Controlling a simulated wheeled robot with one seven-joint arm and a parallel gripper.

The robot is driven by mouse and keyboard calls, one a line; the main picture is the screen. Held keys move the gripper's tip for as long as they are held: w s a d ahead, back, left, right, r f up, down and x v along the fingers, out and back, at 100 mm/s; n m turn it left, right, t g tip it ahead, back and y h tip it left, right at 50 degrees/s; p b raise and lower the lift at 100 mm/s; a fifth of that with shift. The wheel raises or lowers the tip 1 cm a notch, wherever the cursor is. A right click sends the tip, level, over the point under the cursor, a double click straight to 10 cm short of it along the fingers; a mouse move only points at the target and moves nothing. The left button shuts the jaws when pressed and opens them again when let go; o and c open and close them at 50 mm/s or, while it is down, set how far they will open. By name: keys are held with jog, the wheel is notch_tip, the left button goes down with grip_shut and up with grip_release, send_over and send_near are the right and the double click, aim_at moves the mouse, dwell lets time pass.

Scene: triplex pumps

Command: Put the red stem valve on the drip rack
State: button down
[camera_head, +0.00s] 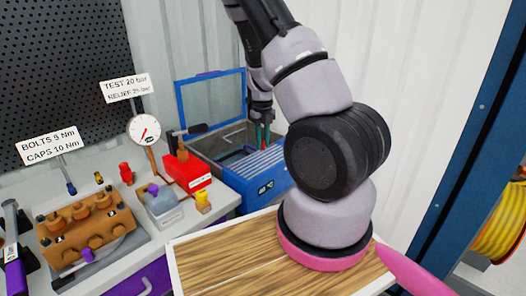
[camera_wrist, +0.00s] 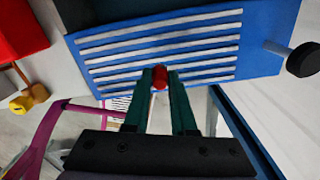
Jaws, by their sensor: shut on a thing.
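My gripper (camera_wrist: 160,78) is shut on a small red piece, the red stem valve (camera_wrist: 159,79), held between the teal fingertips. Only its rounded red end shows; the fingers hide the rest. In the wrist view the valve appears against the blue drip rack (camera_wrist: 262,32) with its pale parallel slats. I cannot tell whether it touches the slats. In the head view my gripper (camera_head: 263,138) points down over the blue bin, near the back edge of the slatted blue rack (camera_head: 255,169).
The blue bin's raised lid (camera_head: 210,99) stands behind my gripper. A red hand pump (camera_head: 187,171), a gauge (camera_head: 144,131) and a yellow part (camera_head: 203,201) are to the left. A brown pump block (camera_head: 88,222) sits further left. A wooden top (camera_head: 235,262) is clear in front.

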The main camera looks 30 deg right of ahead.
aim_at(263, 145)
jog(key=shift+f, duration=1.8)
jog(key=shift+f, duration=0.1)
jog(key=c, duration=0.7)
grip_release()
jog(key=shift+c, duration=0.2)
